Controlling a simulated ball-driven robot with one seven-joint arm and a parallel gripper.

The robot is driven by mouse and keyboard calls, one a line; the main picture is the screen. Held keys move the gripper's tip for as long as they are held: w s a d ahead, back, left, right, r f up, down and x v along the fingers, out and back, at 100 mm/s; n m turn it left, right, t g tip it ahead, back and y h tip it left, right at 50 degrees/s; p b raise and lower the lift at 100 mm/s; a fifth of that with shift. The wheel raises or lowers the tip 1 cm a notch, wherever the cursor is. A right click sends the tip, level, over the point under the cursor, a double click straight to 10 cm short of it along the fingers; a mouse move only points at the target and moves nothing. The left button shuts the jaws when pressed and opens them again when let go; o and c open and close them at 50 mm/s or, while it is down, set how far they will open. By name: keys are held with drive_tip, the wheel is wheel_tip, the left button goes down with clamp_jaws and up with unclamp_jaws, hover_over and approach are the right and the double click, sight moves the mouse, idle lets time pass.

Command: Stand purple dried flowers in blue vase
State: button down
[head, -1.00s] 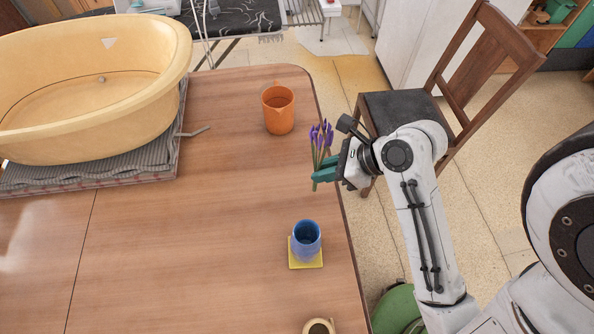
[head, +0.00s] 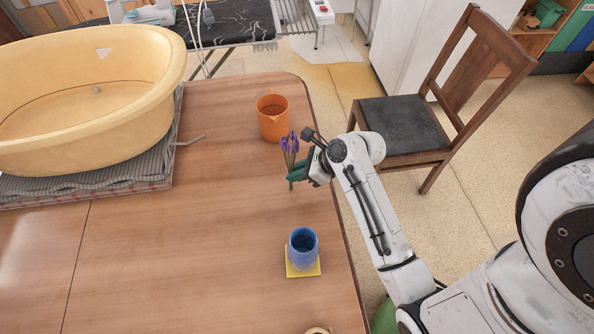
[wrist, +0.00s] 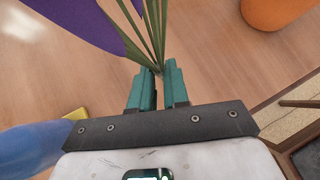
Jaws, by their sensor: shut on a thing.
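The purple dried flowers (head: 289,145) are held upright in my gripper (head: 293,175), which is shut on their green stems (wrist: 155,40). In the head view they are above the table's right side, beyond the blue vase (head: 303,248) and nearer than the orange jug. The blue vase stands upright on a yellow square mat (head: 303,272), with its open mouth facing up. In the wrist view the blue vase (wrist: 30,150) shows blurred at the lower left, apart from the flowers. A large purple petal (wrist: 85,20) fills the upper left there.
An orange jug (head: 273,118) stands at the table's far right. A yellow tub (head: 85,110) rests on a striped cloth at the left. A cup rim (head: 318,331) shows at the bottom edge. A wooden chair (head: 400,125) stands right of the table. The middle table is clear.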

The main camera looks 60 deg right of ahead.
drive_tip(key=shift+f, duration=0.15)
drive_tip(key=c, duration=1.1)
unclamp_jaws()
drive_tip(key=v, duration=1.2)
drive_tip(key=shift+p, duration=0.3)
drive_tip(key=shift+s, duration=0.1)
